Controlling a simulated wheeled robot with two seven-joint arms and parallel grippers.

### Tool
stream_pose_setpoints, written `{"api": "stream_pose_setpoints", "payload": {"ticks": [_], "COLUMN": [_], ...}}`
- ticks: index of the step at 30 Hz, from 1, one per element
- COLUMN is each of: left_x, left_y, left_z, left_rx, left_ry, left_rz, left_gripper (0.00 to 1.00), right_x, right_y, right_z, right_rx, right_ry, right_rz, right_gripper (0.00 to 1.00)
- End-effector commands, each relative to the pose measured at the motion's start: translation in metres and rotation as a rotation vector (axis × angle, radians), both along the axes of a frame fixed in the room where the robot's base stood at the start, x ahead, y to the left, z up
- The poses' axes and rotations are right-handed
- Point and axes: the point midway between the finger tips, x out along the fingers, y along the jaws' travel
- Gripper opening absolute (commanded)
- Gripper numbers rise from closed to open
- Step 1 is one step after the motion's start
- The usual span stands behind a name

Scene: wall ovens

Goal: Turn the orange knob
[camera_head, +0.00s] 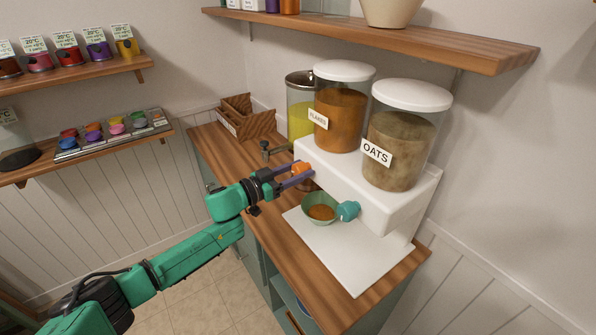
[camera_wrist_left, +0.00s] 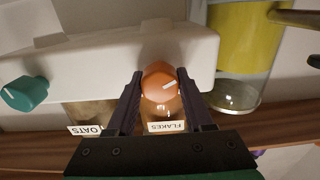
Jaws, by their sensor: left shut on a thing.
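The orange knob (camera_head: 301,169) is on the front of the white dispenser base (camera_head: 407,198), below the jar labelled FLAKES (camera_head: 341,108). In the left wrist view the orange knob (camera_wrist_left: 160,82) sits between the two fingers, with a pale mark line slanting across its face. My left gripper (camera_head: 292,178) is shut on the knob, with a finger on either side; it also shows in the left wrist view (camera_wrist_left: 160,95). The teal knob (camera_head: 347,211) is under the jar labelled OATS (camera_head: 403,135). My right gripper is not in view.
A green bowl (camera_head: 320,208) with brown contents stands beside the teal knob on the white tray (camera_head: 352,272). A wooden box (camera_head: 246,120) is at the counter's far end. A wooden shelf (camera_head: 400,35) hangs above the jars. The near tray is clear.

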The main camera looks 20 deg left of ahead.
Motion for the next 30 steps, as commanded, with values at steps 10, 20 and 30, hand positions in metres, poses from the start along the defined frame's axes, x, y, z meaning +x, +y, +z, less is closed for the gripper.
{"api": "stream_pose_setpoints", "payload": {"ticks": [10,20,30], "left_x": [0.0,0.0,0.0], "left_y": [0.0,0.0,0.0], "left_z": [-0.003,-0.004,-0.003], "left_rx": [0.178,0.419,0.635], "left_ry": [-0.147,-0.347,-0.525], "left_rz": [0.001,0.001,0.001], "left_gripper": [0.0,0.0,0.0], "right_x": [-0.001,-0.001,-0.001], "right_y": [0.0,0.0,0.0], "right_z": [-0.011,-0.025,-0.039], "right_rx": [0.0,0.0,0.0], "right_ry": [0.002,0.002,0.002], "right_rz": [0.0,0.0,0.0], "right_gripper": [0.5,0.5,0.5]}}
